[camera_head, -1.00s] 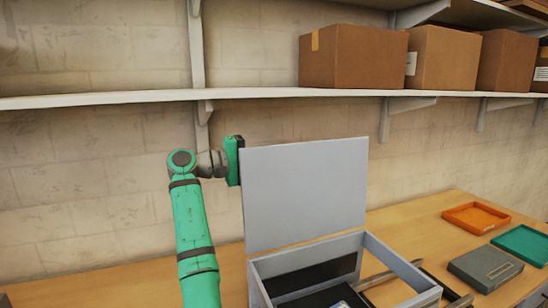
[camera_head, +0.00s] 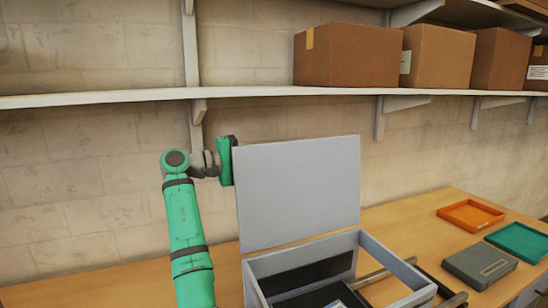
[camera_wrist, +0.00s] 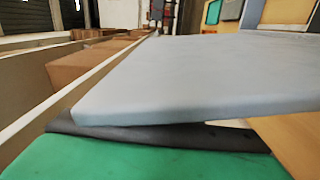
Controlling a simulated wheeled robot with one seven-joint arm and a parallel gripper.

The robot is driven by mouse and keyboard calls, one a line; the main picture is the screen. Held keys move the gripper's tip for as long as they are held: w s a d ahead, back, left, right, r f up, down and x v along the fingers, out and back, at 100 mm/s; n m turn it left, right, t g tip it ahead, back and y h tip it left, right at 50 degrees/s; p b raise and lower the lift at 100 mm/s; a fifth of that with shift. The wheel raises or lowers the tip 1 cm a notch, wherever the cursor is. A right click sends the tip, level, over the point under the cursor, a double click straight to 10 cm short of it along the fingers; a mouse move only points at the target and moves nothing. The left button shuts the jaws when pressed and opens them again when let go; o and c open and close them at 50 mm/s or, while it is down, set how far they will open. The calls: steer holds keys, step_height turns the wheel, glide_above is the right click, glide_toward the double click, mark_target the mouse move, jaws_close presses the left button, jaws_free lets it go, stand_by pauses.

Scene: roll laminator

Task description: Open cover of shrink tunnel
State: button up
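The grey cover (camera_head: 298,194) of the box-shaped machine stands raised, close to upright, along the back of its open grey body (camera_head: 390,255). The dark inside of the body shows below it. My gripper (camera_head: 227,160) is at the upper left edge of the cover, touching or very near it. In the wrist view the cover (camera_wrist: 215,75) fills the middle, right beyond the green gripper body (camera_wrist: 140,160) and a dark strip. The fingers are hidden behind the cover or out of sight, so I cannot tell whether they are open or shut.
A shelf (camera_head: 240,93) with cardboard boxes (camera_head: 347,56) runs along the wall above the cover. On the wooden table (camera_head: 405,210) to the right are an orange tray (camera_head: 470,216), a green tray (camera_head: 520,242) and a grey case (camera_head: 480,266).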

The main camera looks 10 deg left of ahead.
steer(key=v, duration=1)
steer(key=shift+s+a, duration=0.15)
steer(key=shift+a, duration=0.05)
